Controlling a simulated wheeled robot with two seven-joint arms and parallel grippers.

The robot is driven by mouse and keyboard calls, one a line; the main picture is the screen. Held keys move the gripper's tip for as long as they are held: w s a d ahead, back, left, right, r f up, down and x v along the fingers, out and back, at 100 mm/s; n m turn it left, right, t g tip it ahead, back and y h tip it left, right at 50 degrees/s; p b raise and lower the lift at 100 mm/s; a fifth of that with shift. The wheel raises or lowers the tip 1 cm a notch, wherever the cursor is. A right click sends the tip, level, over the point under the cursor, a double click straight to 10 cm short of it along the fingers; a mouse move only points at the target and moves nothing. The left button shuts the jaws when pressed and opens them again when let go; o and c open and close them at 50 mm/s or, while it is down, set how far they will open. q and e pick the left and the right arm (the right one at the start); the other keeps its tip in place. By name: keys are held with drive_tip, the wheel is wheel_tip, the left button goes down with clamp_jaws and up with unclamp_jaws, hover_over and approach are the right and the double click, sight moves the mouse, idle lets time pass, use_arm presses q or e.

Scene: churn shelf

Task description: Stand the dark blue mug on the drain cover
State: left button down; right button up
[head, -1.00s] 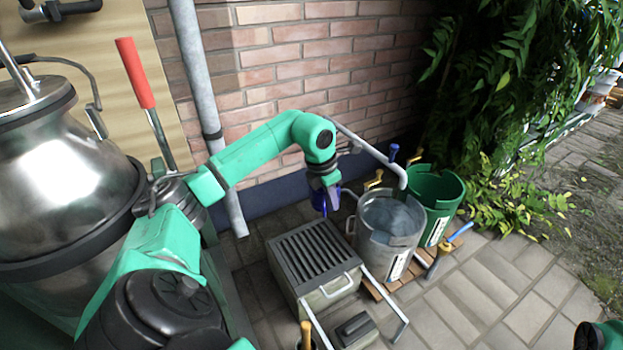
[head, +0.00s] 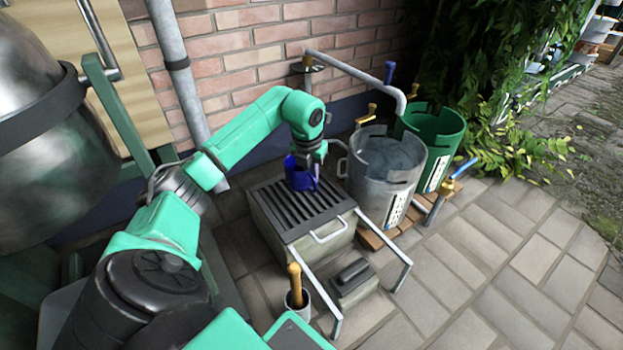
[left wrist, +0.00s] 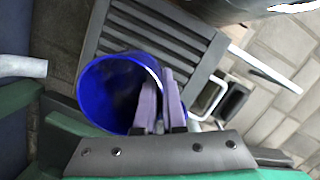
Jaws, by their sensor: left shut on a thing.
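The dark blue mug (head: 299,177) is in my left gripper (head: 313,158), which is shut on its wall or handle side. The mug looks upright over the back part of the drain cover (head: 308,214), a dark grey slatted top on a metal box. I cannot tell whether its base touches the slats. In the left wrist view the mug (left wrist: 92,92) opens toward the camera and looks empty, with the gripper fingers (left wrist: 160,98) at its right edge. The slats of the cover (left wrist: 170,45) show behind it. My right gripper is out of view.
A clear bucket (head: 384,168) and a green bucket (head: 437,140) stand right of the cover, below a grey pipe spout (head: 370,78). A pot with a wooden handle (head: 295,285) and a dark brush-like block (head: 352,277) lie in front. Paving at right is free.

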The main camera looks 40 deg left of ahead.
sight(309, 173)
use_arm(q)
wheel_tip(309, 173, down, 5)
drive_tip(key=b, duration=0.2)
drive_tip(key=shift+b, duration=0.4)
drive_tip(key=shift+f, duration=0.15)
drive_tip(key=shift+r, duration=0.2)
drive_tip(key=c, duration=1)
unclamp_jaws()
drive_tip(key=shift+f, duration=0.15)
drive_tip(key=r+p, duration=0.2)
drive_tip(key=r, duration=0.2)
drive_tip(key=s+r+p, duration=0.1)
drive_tip(key=r+p, duration=0.2)
drive_tip(key=r, duration=0.1)
drive_tip(key=s+r+p, duration=0.1)
drive_tip(key=r+p, duration=0.1)
drive_tip(key=r, duration=0.2)
drive_tip(key=shift+d, duration=0.3)
drive_tip(key=shift+s+r+p, duration=0.1)
drive_tip(key=shift+r+p, duration=0.05)
drive_tip(key=shift+p, duration=0.15)
